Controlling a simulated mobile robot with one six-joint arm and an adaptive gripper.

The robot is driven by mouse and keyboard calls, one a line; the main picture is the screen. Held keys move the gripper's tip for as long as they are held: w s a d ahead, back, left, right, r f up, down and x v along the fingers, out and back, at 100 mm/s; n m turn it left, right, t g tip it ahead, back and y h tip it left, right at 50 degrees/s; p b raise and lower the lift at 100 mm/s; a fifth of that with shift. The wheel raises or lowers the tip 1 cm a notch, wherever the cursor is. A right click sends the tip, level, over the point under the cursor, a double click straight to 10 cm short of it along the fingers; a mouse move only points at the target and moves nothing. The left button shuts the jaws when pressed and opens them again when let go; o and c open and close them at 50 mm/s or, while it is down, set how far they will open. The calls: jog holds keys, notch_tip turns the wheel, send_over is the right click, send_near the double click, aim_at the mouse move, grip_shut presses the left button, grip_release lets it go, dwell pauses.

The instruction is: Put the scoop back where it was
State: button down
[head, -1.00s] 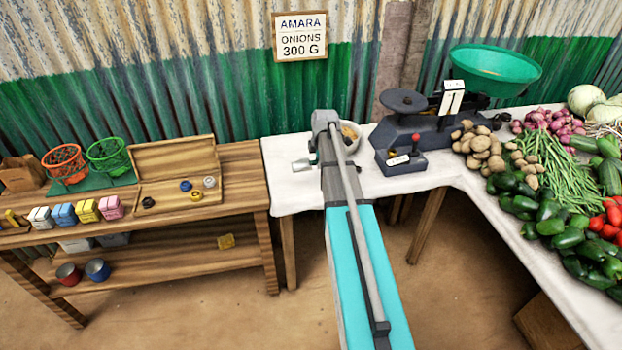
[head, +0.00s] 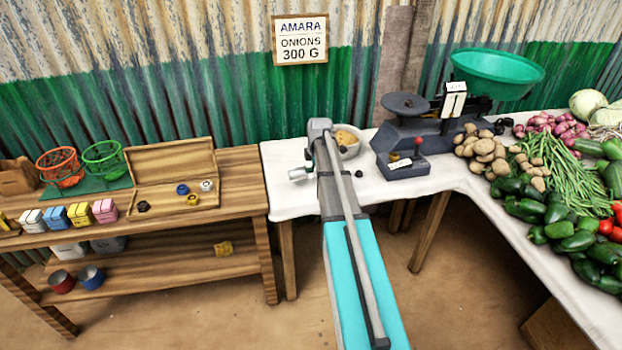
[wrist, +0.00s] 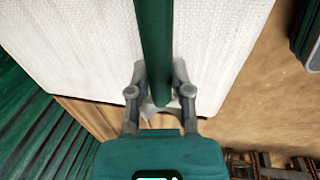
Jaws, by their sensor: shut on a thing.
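In the wrist view my gripper (wrist: 160,94) is shut on the dark green handle of the scoop (wrist: 154,45). The handle runs from between the fingertips to the top edge of the picture. The scoop's far end is out of that view. White cloth lies below the handle.
A bowl (head: 350,143) with tan contents stands just right of my arm's end. The dark scale (head: 425,130) with a green pan (head: 497,72) stands further right, beside vegetables. A wooden shelf table (head: 235,178) with baskets and an open case is at left.

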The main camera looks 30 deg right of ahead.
aim_at(314, 183)
jog(key=shift+w+f+b, duration=0.4)
jog(key=shift+f+b, duration=0.4)
jog(key=shift+f, duration=0.05)
jog(key=shift+f+b, duration=1.15)
jog(key=shift+f, duration=0.1)
jog(key=c, duration=0.5)
grip_release()
jog(key=shift+c, duration=0.2)
notch_tip(314, 183, up, 12)
jog(key=s+p, duration=0.2)
jog(key=p, duration=0.9)
jog(key=shift+s+p, duration=0.2)
jog(key=shift+p, duration=0.2)
jog(key=shift+a, duration=0.1)
